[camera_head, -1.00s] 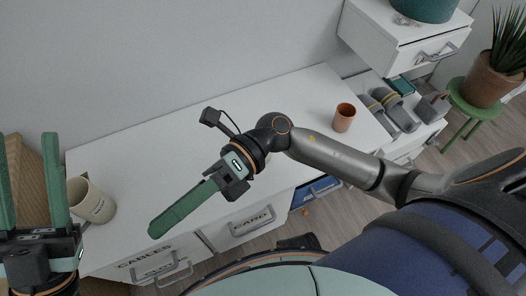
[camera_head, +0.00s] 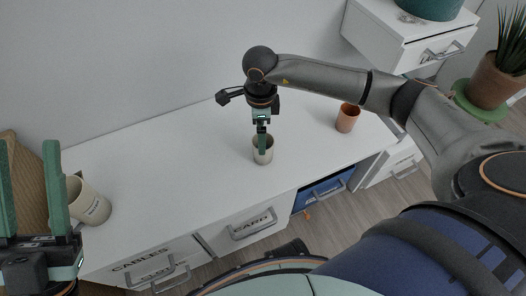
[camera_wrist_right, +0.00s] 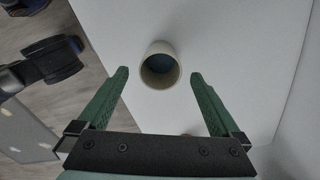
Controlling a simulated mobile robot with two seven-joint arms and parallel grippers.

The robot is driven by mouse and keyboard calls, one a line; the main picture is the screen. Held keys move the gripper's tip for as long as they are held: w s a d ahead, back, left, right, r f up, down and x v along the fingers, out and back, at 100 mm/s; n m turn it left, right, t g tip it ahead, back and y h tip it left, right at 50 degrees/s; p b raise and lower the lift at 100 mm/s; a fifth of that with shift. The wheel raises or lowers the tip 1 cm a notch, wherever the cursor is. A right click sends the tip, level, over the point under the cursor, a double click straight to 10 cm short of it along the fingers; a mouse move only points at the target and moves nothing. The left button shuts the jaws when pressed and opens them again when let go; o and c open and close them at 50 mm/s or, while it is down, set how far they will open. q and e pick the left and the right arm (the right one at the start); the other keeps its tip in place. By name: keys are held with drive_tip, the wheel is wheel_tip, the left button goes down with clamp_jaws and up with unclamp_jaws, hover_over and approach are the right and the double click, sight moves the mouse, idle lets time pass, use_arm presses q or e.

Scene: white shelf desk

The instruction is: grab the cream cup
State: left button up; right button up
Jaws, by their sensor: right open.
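A small cream cup (camera_head: 263,157) stands upright on the white desk near its middle. My right gripper (camera_head: 262,148) points down at it, its green fingers covering part of the cup's opening in the head view. In the right wrist view the cup (camera_wrist_right: 160,64) lies centred just past the open fingertips (camera_wrist_right: 160,77), its dark inside showing. The gripper holds nothing. My left gripper (camera_head: 28,150) is open and empty at the left edge, fingers upward.
A terracotta cup (camera_head: 347,118) stands towards the right. Drawers with handles (camera_head: 250,226) are below the desk front. The desk between the cups is clear.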

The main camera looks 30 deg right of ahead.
drive_tip(key=b, duration=0.1)
hover_over(261, 160)
drive_tip(key=w+d, duration=0.1)
drive_tip(key=w, duration=0.1)
wheel_tip(261, 160, down, 4)
drive_tip(key=shift+w+d+f, duration=0.1)
drive_tip(key=shift+d+f, duration=0.05)
drive_tip(key=shift+f, duration=0.05)
drive_tip(key=f+b, duration=0.1)
drive_tip(key=f, duration=0.2)
drive_tip(key=f+b, duration=0.1)
drive_tip(key=f, duration=0.1)
drive_tip(key=shift+d+b, duration=0.25)
drive_tip(key=shift+b, duration=0.05)
use_arm(q)
drive_tip(key=shift+g, duration=0.3)
drive_tip(key=f, duration=0.4)
drive_tip(key=shift+d+f, duration=0.25)
drive_tip(key=shift+d, duration=0.05)
use_arm(e)
drive_tip(key=c, duration=1.5)
drive_tip(key=shift+c, duration=0.4)
drive_tip(key=shift+r, duration=0.1)
